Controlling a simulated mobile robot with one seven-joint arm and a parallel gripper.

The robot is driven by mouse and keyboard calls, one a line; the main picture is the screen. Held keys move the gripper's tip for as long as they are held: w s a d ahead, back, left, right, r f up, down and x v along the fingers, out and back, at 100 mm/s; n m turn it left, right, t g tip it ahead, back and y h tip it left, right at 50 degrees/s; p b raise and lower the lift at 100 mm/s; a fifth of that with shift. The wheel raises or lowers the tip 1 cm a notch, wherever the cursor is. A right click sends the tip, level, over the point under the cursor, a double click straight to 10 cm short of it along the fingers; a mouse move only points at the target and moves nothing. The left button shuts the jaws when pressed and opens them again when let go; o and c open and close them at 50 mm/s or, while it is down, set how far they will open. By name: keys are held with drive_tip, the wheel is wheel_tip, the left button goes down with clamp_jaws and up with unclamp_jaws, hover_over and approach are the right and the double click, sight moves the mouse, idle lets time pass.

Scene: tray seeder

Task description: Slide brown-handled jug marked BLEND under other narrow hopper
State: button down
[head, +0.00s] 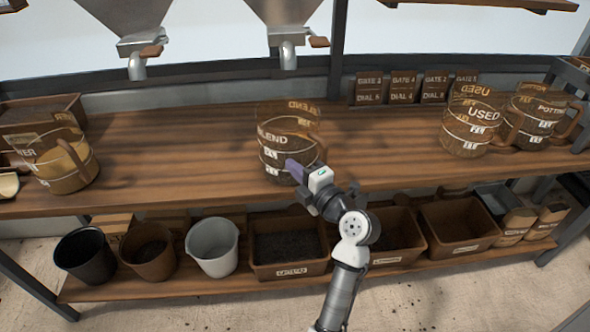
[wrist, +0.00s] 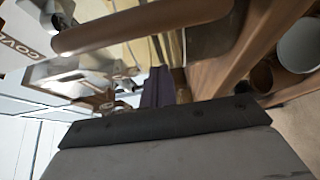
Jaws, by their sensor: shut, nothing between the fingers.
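The jug marked BLEND (head: 272,140) stands upright on the wooden bench, a dark fill showing through its clear wall. In the head view it is roughly in line below the spout of the right narrow hopper (head: 288,55). The left narrow hopper (head: 137,65) hangs further left, with bare bench below it. My gripper (head: 293,169) is shut and empty, its purple fingers at the jug's lower front right; I cannot tell if they touch it. The fingers also show in the wrist view (wrist: 158,88), beside a brown bar (wrist: 140,28) that looks like the jug's handle.
Another jug (head: 65,165) stands at the bench's left end. The USED jug (head: 468,125) and the POTTER jug (head: 532,118) stand at the right. Gate and dial cards (head: 402,88) line the back. Pots and bins fill the lower shelf. Bench left of BLEND is clear.

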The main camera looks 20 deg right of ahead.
sight(299, 161)
drive_tip(key=w+b, duration=0.1)
drive_tip(key=b, duration=0.1)
drive_tip(key=w+d+b, duration=0.1)
drive_tip(key=b, duration=0.1)
drive_tip(key=w+d+b, duration=0.1)
drive_tip(key=b, duration=0.1)
drive_tip(key=shift+w+f, duration=0.3)
drive_tip(key=shift+f, duration=0.05)
drive_tip(key=shift+w+d+r+b, duration=0.3)
drive_tip(key=shift+w+d+b, duration=0.2)
drive_tip(key=shift+w+b, duration=0.3)
